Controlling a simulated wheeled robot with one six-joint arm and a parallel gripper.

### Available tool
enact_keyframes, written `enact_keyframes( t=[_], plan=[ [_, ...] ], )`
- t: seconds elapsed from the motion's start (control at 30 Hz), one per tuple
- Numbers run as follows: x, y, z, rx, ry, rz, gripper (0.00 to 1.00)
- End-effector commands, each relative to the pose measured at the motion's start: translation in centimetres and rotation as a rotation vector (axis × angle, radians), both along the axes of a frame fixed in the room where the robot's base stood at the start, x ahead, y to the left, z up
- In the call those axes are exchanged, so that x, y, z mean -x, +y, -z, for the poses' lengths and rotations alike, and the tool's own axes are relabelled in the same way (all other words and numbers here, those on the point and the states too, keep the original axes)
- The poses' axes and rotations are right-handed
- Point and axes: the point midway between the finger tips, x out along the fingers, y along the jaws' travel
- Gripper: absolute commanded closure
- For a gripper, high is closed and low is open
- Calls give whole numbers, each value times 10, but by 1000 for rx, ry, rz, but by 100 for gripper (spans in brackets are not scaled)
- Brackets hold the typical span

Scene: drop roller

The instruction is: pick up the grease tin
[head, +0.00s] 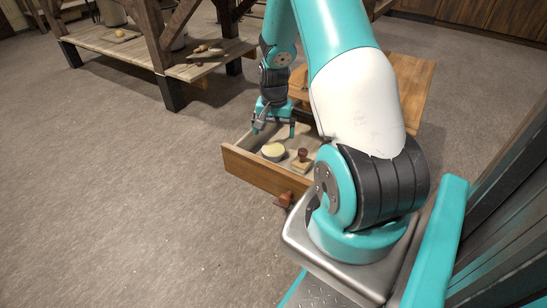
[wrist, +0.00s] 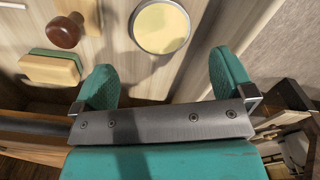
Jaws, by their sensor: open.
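The grease tin (head: 273,150) is a short round tin with a pale yellow top and a grey metal rim. It sits in an open wooden drawer (head: 253,173). In the wrist view the grease tin (wrist: 160,27) lies beyond my fingertips, near the middle between them. My gripper (head: 273,132) is open and empty just above the drawer, apart from the tin. Its two teal fingers also show in the wrist view (wrist: 165,80). The tin is not hidden in either view.
A stamp with a dark brown knob (head: 302,154) lies in the drawer right of the tin. A yellow and green block (wrist: 50,68) lies near the knob in the wrist view. The drawer walls rise around them. A wooden workbench (head: 150,45) stands at the back left. Open floor lies left.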

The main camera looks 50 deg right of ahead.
Motion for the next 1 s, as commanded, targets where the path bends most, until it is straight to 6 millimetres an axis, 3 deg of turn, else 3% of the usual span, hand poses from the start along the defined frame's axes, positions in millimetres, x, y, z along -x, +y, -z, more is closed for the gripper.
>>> enact_keyframes(
  t=[0.03,0.1,0.37,0.63,0.9,1.0],
  plan=[
    [0,0,13,-1,2,-1,0],
    [0,0,21,-1,0,-1,0],
    [0,1,36,0,0,-1,0],
    [0,3,77,-2,1,-1,0],
    [0,2,80,0,-1,-1,0],
    [0,3,80,0,-1,-1,21]
  ],
)
